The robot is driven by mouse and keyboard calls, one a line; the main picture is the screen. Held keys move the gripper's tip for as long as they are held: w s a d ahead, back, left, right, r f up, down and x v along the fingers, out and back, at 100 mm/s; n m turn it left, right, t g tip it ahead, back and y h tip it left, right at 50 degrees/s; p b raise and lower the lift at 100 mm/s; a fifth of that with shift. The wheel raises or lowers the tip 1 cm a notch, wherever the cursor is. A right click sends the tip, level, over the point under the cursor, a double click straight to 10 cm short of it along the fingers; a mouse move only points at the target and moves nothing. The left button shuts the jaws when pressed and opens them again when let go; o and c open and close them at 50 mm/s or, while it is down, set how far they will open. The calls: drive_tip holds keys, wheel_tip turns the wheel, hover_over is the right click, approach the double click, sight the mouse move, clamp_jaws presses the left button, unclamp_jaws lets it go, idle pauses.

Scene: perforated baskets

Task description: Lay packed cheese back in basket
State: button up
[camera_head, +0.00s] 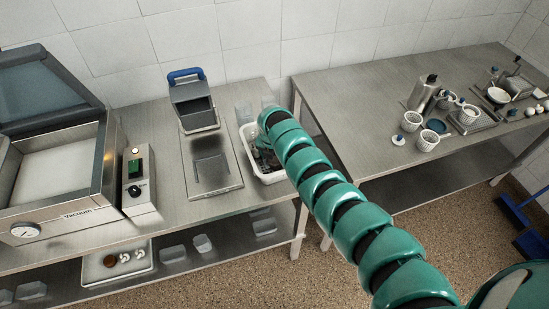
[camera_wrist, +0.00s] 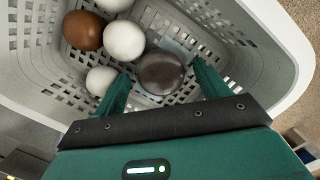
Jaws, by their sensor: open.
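The white perforated basket (camera_wrist: 291,50) fills most of the wrist view. In the head view the basket (camera_head: 246,133) stands at the right end of the left table, partly behind my arm. My gripper (camera_wrist: 162,74) is open inside the basket, fingers pointing down to its floor. A dark brown round piece (camera_wrist: 161,74) lies between the fingers, with what looks like clear film beside it; this appears to be the packed cheese. It rests in the basket, and I cannot tell whether a finger touches it. My fingers are not clear in the head view.
A brown ball (camera_wrist: 83,30) and several white balls (camera_wrist: 123,41) lie in the basket, close to my left finger. A vacuum machine (camera_head: 60,160) and a blue-handled device (camera_head: 193,103) stand left of the basket. The right table (camera_head: 340,110) holds cups and utensils.

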sight(273, 162)
wheel_tip(273, 162, up, 11)
drive_tip(key=s+b, duration=0.1)
drive_tip(key=b, duration=0.2)
drive_tip(key=shift+s+a, duration=0.3)
drive_tip(key=shift+s, duration=0.05)
drive_tip(key=shift+r, duration=0.1)
idle(0.3)
